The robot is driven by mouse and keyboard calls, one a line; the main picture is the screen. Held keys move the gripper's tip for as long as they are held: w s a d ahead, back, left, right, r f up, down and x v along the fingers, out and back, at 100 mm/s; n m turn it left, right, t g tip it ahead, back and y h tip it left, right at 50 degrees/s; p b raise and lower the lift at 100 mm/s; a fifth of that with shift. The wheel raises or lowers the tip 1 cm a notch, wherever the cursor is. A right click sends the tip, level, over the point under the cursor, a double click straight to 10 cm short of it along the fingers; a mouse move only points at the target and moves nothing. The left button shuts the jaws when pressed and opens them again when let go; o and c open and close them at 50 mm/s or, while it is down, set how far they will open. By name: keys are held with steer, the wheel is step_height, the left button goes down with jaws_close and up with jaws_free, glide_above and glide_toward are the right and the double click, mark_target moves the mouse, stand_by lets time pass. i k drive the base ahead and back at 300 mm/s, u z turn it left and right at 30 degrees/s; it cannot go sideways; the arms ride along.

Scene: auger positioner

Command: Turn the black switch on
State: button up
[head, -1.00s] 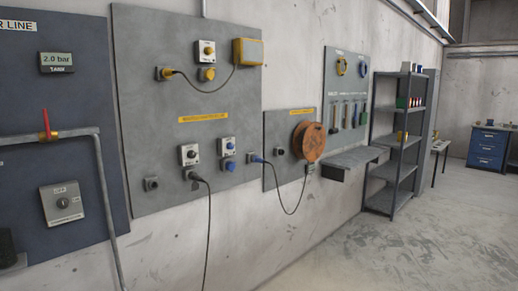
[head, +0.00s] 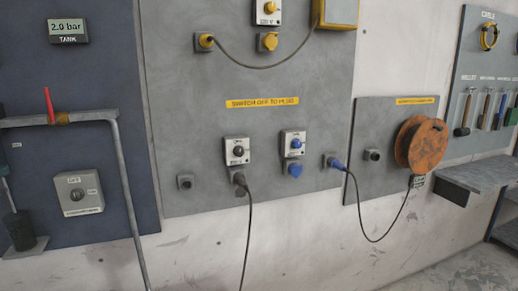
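A black rotary switch (head: 238,151) sits on a small white plate on the grey wall panel in the head view. Directly below it, a black plug (head: 240,179) is in a socket, and a black cable hangs from it. The knob is too small to tell which position it is in. A similar switch with a blue knob (head: 294,142) is to its right, above a blue capped socket (head: 294,170). Another dark knob sits on a grey box (head: 73,192) on the dark blue panel at left. My gripper is not in view.
A yellow switch, plug and box are higher on the grey panel (head: 200,100). A grey pipe with a red lever (head: 50,105) stands out at left. An orange cable reel (head: 420,146) and a grey shelf (head: 480,176) are at right. Black cables hang before the wall.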

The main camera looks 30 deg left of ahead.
mark_target(238, 151)
steer(key=u, duration=0.7)
steer(key=i, duration=0.85)
steer(key=u, duration=1.3)
steer(key=i, duration=0.4)
steer(key=u, duration=0.25)
